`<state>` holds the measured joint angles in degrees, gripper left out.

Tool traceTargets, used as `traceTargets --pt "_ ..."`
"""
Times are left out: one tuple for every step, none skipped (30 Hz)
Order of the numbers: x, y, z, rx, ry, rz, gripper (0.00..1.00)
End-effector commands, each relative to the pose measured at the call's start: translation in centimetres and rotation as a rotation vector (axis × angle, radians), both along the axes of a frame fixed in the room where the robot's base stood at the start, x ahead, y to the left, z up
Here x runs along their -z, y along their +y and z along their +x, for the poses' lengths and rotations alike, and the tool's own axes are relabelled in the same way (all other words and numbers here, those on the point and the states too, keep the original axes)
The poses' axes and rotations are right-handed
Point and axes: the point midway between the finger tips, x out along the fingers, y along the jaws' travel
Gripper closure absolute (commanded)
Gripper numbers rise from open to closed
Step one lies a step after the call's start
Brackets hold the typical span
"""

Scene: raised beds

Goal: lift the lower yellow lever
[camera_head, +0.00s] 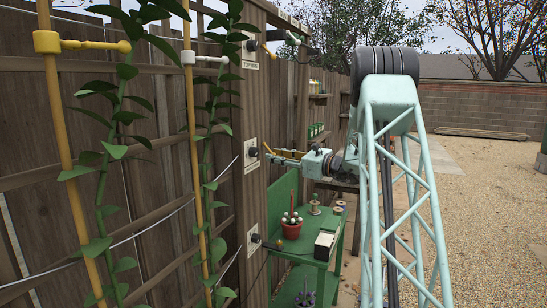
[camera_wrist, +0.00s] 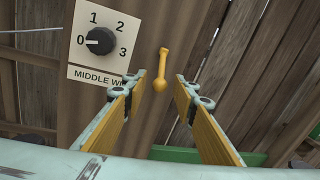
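A yellow lever (camera_wrist: 161,68) with a rounded lower end shows in the wrist view, on the wooden post to the right of a black knob (camera_wrist: 100,41). My gripper (camera_wrist: 158,83) is open, its two yellow-lined fingers spread to the left and right of the lever. The gap between the fingers is empty in front of the lever, and neither finger appears to touch it. In the head view my gripper (camera_head: 277,156) points left at the post by the middle knob (camera_head: 253,152); lever and fingers are hard to tell apart there. Another yellow lever (camera_head: 269,51) sits higher on the post.
A plate reading 0 to 3 and "MIDDLE W" (camera_wrist: 110,66) surrounds the knob. A green table (camera_head: 318,245) below carries a red pot (camera_head: 292,229) and a box (camera_head: 325,245). Climbing plants on yellow poles (camera_head: 62,150) stand left. Gravel (camera_head: 480,200) lies open at right.

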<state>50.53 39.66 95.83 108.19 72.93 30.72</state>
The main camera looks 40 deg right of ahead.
Motion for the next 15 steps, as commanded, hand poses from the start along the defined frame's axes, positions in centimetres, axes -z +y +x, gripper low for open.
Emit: traceTargets --pt "-0.02 0.12 0.35 -0.001 -0.001 0.0 0.74" --pt "-0.02 0.17 0.51 0.0 -0.001 0.0 0.74" --pt "-0.03 0.22 0.7 0.0 -0.001 0.0 0.74" --pt "-0.03 0.26 0.8 0.0 -0.001 0.0 0.74" --pt "-0.03 0.28 0.89 0.0 -0.001 0.0 0.74" --pt "-0.03 0.3 0.97 0.0 -0.001 0.0 0.74" --pt "-0.03 0.31 1.03 0.0 -0.001 0.0 0.74" --pt "-0.03 0.32 1.05 0.0 0.0 0.0 0.74" --pt "-0.03 0.32 1.07 0.0 0.0 0.0 0.74" --pt "-0.03 0.31 1.08 0.0 0.0 0.0 0.74" --pt "-0.03 0.31 1.08 0.0 0.0 0.0 0.74" --pt "-0.03 0.31 1.07 0.0 0.0 0.0 0.74" --pt "-0.03 0.31 1.07 0.0 0.0 0.0 0.74" --pt "-0.03 0.31 1.07 0.0 0.0 0.0 0.74" --pt "-0.03 0.31 1.06 0.0 0.0 0.0 0.74"
